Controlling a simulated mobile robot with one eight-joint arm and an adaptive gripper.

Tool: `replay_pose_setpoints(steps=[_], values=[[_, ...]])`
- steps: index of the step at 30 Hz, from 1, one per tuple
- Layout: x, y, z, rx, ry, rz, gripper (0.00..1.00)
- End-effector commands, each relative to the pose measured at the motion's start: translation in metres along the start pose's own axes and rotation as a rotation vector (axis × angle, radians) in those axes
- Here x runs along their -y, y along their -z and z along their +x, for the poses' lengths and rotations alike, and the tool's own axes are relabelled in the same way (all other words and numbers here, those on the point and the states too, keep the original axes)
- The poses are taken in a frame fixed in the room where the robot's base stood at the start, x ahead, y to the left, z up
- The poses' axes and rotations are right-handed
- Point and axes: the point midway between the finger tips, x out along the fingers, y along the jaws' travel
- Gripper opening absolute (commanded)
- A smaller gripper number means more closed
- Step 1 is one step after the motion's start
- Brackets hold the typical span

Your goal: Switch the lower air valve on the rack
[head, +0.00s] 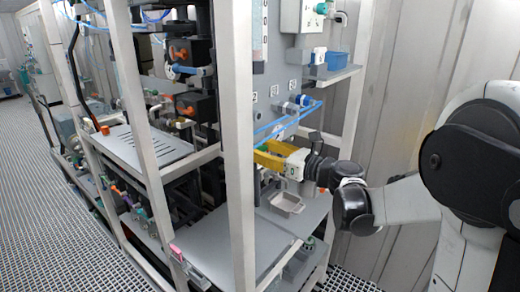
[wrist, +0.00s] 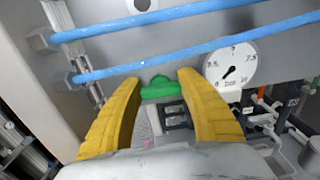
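A green valve handle (wrist: 160,88) sits on the grey rack panel, just below the lower blue air tube in the wrist view. My gripper's two yellow fingers (wrist: 160,80) stand wide apart, with the handle between their tips. The handle's ends come close to both tips; I cannot tell whether they touch. In the head view my gripper (head: 268,154) reaches in from the right to the panel behind the rack's front post. The post and my fingers hide the handle's surroundings there.
Two blue air tubes (wrist: 180,57) run across the panel above the fingers. A round pressure gauge (wrist: 231,66) is close to the right finger. A small grey tray (head: 287,203) stands on the shelf below my gripper. The rack's white front post (head: 238,150) is close on the left.

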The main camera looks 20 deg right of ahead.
Motion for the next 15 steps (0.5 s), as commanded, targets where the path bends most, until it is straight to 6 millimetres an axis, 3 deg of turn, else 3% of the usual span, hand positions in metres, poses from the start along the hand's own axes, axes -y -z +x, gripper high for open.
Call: replay_pose_setpoints(steps=[8, 15], values=[[-0.0003, 0.0002, 0.0, 0.0, 0.0, -0.053, 0.15], [-0.001, 0.0007, 0.0001, 0.0, 0.0, -0.207, 0.15]])
